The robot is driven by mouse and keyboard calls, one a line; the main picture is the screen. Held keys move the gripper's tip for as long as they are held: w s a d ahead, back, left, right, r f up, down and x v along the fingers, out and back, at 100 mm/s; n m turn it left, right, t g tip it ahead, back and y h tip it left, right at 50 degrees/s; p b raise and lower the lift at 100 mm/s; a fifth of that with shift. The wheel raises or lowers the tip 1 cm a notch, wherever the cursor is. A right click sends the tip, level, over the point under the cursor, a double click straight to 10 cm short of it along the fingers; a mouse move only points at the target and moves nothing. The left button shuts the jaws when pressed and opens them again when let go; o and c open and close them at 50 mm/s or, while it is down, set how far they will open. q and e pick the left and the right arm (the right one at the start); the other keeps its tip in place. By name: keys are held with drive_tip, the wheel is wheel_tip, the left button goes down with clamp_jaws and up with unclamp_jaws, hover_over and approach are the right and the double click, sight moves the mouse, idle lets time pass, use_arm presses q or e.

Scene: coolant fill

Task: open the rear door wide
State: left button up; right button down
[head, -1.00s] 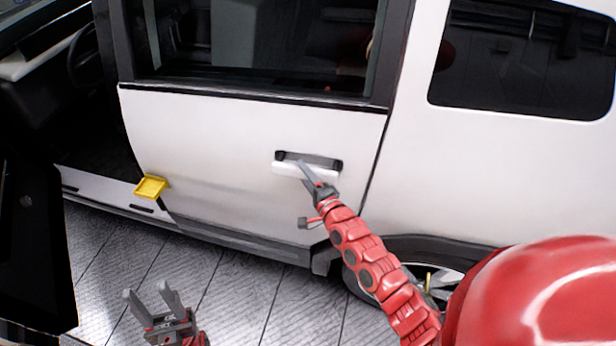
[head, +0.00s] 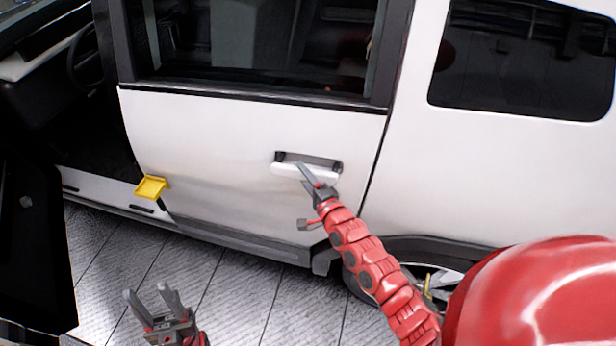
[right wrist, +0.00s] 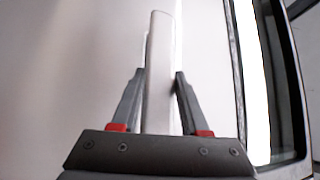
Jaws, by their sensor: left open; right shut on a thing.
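The white rear door (head: 215,150) of the car appears shut, flush with the body panel to its right. Its handle (head: 290,169) is a white bar in front of a dark recess. My right gripper (head: 305,172) is at the handle; in the right wrist view the fingers (right wrist: 155,95) are on either side of the white handle bar (right wrist: 159,65), shut on it. My left gripper (head: 152,302) is open and empty, low over the floor at the bottom left, well away from the door.
A yellow tray-like piece (head: 151,187) sits at the door's lower front corner by the sill (head: 100,190). The front doorway at left is open, with a dark front door (head: 35,240) at the left edge. The tiled floor (head: 250,300) beside the car is clear.

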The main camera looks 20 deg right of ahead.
drive_tip(key=shift+s+a+f+p, duration=0.15)
drive_tip(key=shift+s+a+p, duration=0.2)
drive_tip(key=shift+s, duration=0.15)
drive_tip(key=shift+s+a+p, duration=0.15)
drive_tip(key=shift+s+p, duration=0.1)
drive_tip(key=shift+p, duration=0.4)
drive_tip(key=shift+s+a+h+p, duration=0.3)
drive_tip(key=shift+s+a+p, duration=0.25)
drive_tip(key=shift+p, duration=0.4)
drive_tip(key=shift+s+a+m+p, duration=0.3)
drive_tip(key=shift+s+a+p, duration=0.1)
drive_tip(key=shift+s+p, duration=0.2)
drive_tip(key=shift+s+a+h+p, duration=0.3)
drive_tip(key=shift+s+a, duration=0.05)
